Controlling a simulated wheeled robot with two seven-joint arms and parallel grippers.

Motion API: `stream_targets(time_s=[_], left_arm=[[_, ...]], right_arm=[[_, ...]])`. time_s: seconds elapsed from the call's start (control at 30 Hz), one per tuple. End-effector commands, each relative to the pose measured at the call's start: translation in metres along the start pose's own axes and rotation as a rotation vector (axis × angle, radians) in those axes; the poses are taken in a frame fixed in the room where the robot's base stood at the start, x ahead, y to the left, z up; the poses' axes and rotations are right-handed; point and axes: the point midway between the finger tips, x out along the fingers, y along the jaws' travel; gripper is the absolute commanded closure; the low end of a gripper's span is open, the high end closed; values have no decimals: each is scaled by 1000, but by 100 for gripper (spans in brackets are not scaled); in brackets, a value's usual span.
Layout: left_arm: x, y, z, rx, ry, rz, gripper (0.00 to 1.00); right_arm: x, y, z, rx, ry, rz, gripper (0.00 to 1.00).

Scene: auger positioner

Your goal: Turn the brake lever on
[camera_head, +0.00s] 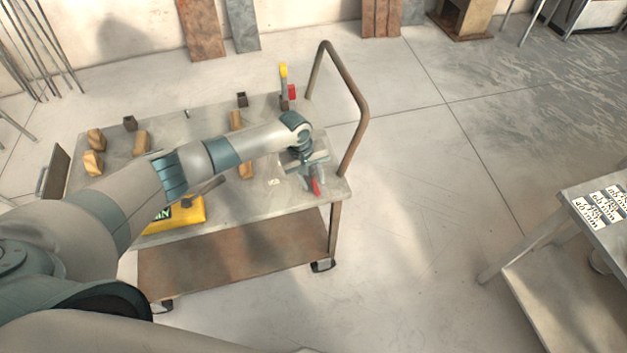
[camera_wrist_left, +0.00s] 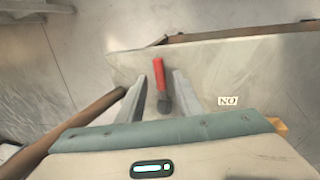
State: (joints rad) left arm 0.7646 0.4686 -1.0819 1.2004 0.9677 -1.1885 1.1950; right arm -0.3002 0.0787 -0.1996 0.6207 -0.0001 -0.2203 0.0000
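The brake lever has a red handle (camera_head: 315,187) that shows at the front right corner of the cart top, just below my left gripper (camera_head: 306,168). In the left wrist view the red handle (camera_wrist_left: 158,74) ends in a dark lower part (camera_wrist_left: 164,104). My left gripper (camera_wrist_left: 157,98) is open, with one finger on each side of the lever. A gap shows between the lever and the fingers; I cannot tell how their heights compare. A small white label (camera_wrist_left: 228,101), reading "NO" as seen in this view, lies right of the lever. My right gripper is not in view.
The cart (camera_head: 235,262) has a bent handle rail (camera_head: 352,90) on its right, close to my left gripper. Wooden blocks (camera_head: 141,142), a yellow case (camera_head: 190,213) and a yellow-and-red upright part (camera_head: 284,72) are on its top. Another table (camera_head: 570,205) stands at the right, with open floor between.

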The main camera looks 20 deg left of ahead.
Motion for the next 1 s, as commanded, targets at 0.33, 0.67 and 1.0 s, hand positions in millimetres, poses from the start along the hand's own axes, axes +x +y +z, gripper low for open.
stream_targets(time_s=[0.33,0.67,1.0], left_arm=[[17,0,0,0,1,0,68],[17,0,0,0,0,0,94],[17,-2,-2,4,0,0,100]], right_arm=[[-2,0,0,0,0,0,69],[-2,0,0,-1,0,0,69],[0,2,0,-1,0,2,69]])
